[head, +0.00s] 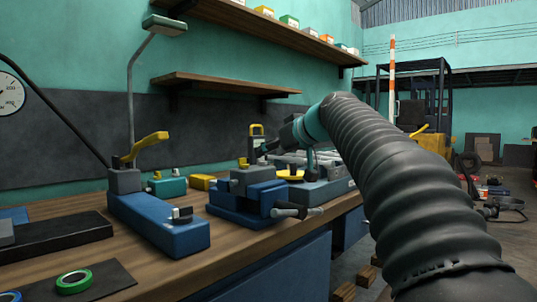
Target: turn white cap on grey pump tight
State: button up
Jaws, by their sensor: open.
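My arm reaches from the lower right over the workbench. My gripper (268,148) is at its far end, small and dark, pointing left above the bench. It is open, and I see nothing held between its fingers. A grey block (252,177) sits on the blue vise (246,196) below my gripper. A grey housing (322,190) stands to its right, partly hidden by my arm. I cannot tell which of these is the grey pump. I cannot clearly make out a white cap at either one.
A long blue tool (160,222) with a yellow lever stands left on the wooden bench. A green tape roll (74,281) lies on a dark mat in front. A lamp (164,26) and shelves hang above. A forklift frame (412,95) stands at the back right.

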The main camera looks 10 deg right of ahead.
jog(key=v, duration=0.9)
jog(key=shift+d, duration=0.1)
